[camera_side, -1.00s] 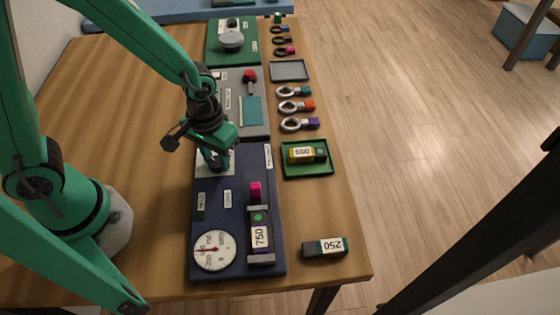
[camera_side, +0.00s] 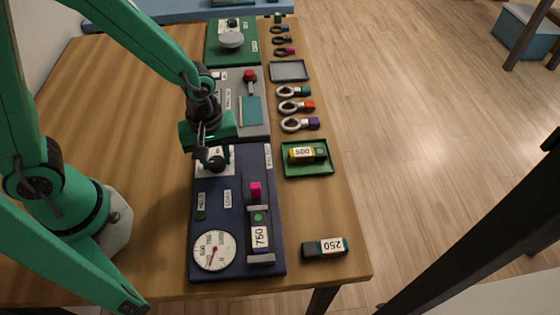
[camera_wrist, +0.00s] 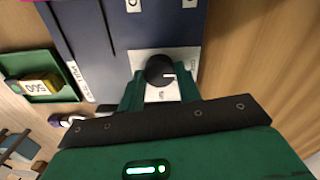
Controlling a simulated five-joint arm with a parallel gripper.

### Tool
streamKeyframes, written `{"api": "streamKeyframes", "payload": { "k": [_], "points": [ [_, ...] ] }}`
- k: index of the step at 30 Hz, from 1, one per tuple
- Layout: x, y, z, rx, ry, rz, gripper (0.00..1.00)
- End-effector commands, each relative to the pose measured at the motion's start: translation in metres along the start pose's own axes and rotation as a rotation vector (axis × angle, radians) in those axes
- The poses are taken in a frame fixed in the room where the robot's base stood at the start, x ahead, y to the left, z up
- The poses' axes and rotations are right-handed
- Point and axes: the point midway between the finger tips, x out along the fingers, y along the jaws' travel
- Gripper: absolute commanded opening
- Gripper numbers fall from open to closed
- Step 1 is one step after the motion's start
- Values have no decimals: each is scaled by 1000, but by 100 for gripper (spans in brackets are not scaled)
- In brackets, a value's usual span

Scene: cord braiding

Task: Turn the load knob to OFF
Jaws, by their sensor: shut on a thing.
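The load knob (camera_wrist: 158,70) is a round black knob with a white pointer line, on a white plate (camera_wrist: 184,58) at the end of the dark blue panel (camera_side: 236,195). In the wrist view its pointer line points right. My gripper (camera_side: 212,161) is over the knob in the side view, with its fingers down around it. In the wrist view the green fingers of my gripper (camera_wrist: 160,88) stand at both sides of the knob and are shut on it. The plate's lettering is partly hidden and too small to read.
The blue panel also bears a round white gauge (camera_side: 214,251), a magenta part (camera_side: 255,189) and a block marked 750 (camera_side: 260,237). A green tray (camera_side: 291,169) with a 500 block (camera_side: 302,153) and a loose 250 block (camera_side: 325,247) lie to the right.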

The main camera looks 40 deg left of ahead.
Motion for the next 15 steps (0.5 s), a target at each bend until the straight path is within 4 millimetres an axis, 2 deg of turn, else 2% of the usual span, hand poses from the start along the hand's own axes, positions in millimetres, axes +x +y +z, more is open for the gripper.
{"api": "streamKeyframes", "payload": {
  "k": [15],
  "points": [
    [-1,0,0,-41,0,1,11]
  ]
}}
